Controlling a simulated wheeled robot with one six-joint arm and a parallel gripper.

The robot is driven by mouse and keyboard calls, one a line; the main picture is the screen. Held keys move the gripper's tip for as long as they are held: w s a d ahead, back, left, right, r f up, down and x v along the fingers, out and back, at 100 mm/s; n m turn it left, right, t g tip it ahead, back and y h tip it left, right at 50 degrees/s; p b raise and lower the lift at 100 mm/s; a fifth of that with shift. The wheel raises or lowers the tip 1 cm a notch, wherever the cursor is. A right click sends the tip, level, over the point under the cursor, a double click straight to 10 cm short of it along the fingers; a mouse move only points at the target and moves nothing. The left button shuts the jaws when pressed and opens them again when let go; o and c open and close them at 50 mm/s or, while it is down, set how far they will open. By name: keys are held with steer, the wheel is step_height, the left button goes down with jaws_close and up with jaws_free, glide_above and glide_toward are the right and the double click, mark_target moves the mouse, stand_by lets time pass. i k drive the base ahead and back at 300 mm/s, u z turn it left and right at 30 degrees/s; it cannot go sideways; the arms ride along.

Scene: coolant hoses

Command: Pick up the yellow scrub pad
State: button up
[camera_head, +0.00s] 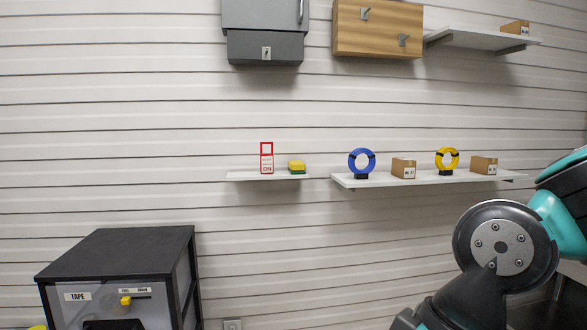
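The yellow scrub pad (296,166) sits on a small white wall shelf (245,176). It is yellow on top with a green underside. A red-and-white tag (266,160) stands just to its left. My arm shows at the lower right, but my gripper is out of the frame, so its distance from the pad and its state cannot be seen.
A longer white shelf (380,182) to the right holds a blue ring (361,160), a yellow ring (447,157) and two small boxes. A dark cabinet (120,255) stands at the lower left. A grey cabinet (265,46) and a wooden cabinet (378,28) hang above.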

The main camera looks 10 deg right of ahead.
mark_target(296, 167)
steer(key=z, duration=0.05)
steer(key=i, duration=2.2)
steer(key=u, duration=0.6)
